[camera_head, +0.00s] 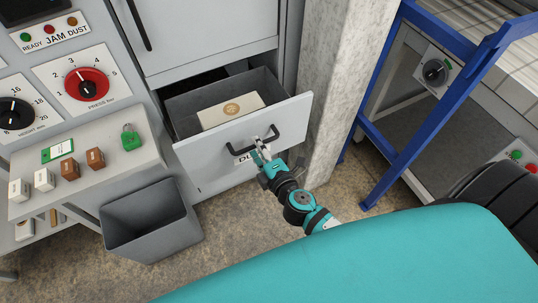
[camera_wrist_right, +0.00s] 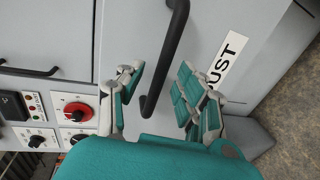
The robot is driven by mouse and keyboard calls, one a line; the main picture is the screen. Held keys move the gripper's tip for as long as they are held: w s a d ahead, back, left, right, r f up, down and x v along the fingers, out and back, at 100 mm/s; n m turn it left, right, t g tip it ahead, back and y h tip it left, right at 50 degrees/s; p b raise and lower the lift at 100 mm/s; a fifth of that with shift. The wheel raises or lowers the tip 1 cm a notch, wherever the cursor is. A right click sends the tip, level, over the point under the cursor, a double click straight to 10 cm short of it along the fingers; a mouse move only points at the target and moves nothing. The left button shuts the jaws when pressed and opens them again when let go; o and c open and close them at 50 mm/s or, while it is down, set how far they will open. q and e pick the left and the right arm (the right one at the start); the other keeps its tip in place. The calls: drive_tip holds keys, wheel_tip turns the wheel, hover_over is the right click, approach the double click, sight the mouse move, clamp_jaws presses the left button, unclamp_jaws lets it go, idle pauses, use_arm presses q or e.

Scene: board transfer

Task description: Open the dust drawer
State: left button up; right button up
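The dust drawer (camera_head: 245,147) is pulled well out of the grey cabinet in the head view. Its inside shows, with a pale box or block bearing a round brown mark (camera_head: 231,110) in it. The drawer's black handle (camera_head: 241,151) also shows in the wrist view (camera_wrist_right: 172,50). My right gripper (camera_head: 264,157) is at the handle, in front of the drawer front. In the wrist view its fingers (camera_wrist_right: 157,88) are spread, with the handle between them and visible gaps on both sides. The label on the front is partly hidden in the head view. My left gripper is not in view.
A grey open bin (camera_head: 150,225) stands on the floor left of the drawer. A concrete pillar (camera_head: 345,80) and blue frame (camera_head: 425,120) stand right of the drawer.

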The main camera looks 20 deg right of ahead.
drive_tip(key=v, duration=0.9)
drive_tip(key=shift+s, duration=0.4)
drive_tip(key=shift+r, duration=0.1)
drive_tip(key=s+d+f+m+g, duration=0.1)
drive_tip(key=s+f+m+g, duration=0.25)
drive_tip(key=f, duration=0.65)
drive_tip(key=s+f+m+g, duration=0.2)
drive_tip(key=s+f, duration=0.2)
drive_tip(key=f, duration=0.6)
drive_tip(key=s+d+f+m+g, duration=0.1)
drive_tip(key=s+f+m+g, duration=0.25)
drive_tip(key=f, duration=0.65)
drive_tip(key=s+d+f+m+g, duration=0.1)
drive_tip(key=s+f+m+g, duration=0.1)
drive_tip(key=s+f, duration=0.4)
drive_tip(key=s+d+f+m+g+p, duration=0.1)
drive_tip(key=s+f+m, duration=0.4)
drive_tip(key=s, duration=0.8)
drive_tip(key=d+f+g, duration=0.1)
drive_tip(key=g, duration=0.1)
drive_tip(key=shift+s+d+f+g+h, duration=0.25)
drive_tip(key=shift+f+g+h, duration=0.05)
drive_tip(key=shift+f, duration=0.1)
